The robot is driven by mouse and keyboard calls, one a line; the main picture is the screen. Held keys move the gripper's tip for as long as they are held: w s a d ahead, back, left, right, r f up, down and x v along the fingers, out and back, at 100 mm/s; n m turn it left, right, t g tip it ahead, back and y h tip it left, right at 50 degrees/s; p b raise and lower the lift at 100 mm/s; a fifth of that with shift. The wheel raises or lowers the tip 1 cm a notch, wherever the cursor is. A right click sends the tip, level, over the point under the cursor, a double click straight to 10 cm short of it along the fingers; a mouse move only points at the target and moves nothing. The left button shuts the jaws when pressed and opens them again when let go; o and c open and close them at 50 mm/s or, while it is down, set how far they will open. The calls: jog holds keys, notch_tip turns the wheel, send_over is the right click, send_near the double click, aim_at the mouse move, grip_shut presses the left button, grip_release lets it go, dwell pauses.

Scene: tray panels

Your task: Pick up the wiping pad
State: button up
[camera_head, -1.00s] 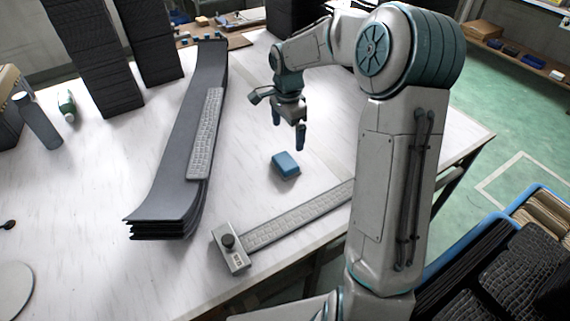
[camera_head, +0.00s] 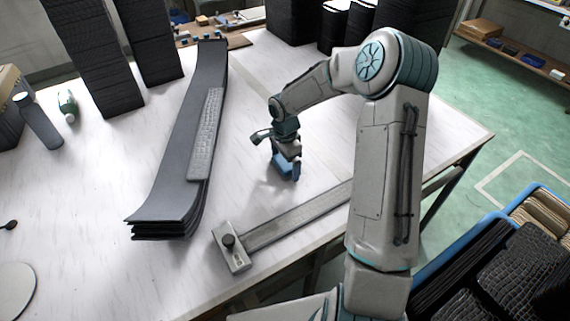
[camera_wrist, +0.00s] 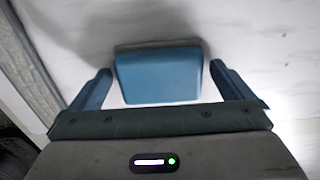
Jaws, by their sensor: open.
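The wiping pad (camera_head: 281,166) is a small blue block on the white table, partly hidden behind my gripper in the head view. In the wrist view the blue pad (camera_wrist: 159,76) lies between my two spread fingers, with a gap on each side. My gripper (camera_head: 287,171) is down at the pad and points downward. In the wrist view my gripper (camera_wrist: 158,80) is open and has nothing clamped in it.
A stack of dark curved panels (camera_head: 175,165) with a grey ruler-like strip (camera_head: 206,135) lies to the left. A long gauge with a block end (camera_head: 231,246) lies in front. Tall dark stacks (camera_head: 92,55) stand at the back. Bare table surrounds the pad.

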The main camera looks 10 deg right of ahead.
jog(key=shift+c, duration=0.3)
jog(key=c, duration=0.8)
jog(key=shift+r, duration=0.55)
notch_tip(320, 180, up, 3)
jog(key=shift+w+f, duration=0.1)
jog(key=s+d+r, duration=0.2)
jog(key=d, duration=0.1)
jog(key=s+d+r, duration=0.2)
jog(key=d, duration=0.1)
jog(key=s+d+r+b, duration=0.1)
jog(key=s+d+r, duration=0.1)
jog(key=d+r, duration=0.1)
jog(key=shift+s+d, duration=0.2)
jog(key=shift+d, duration=0.25)
jog(key=shift+o, duration=0.5)
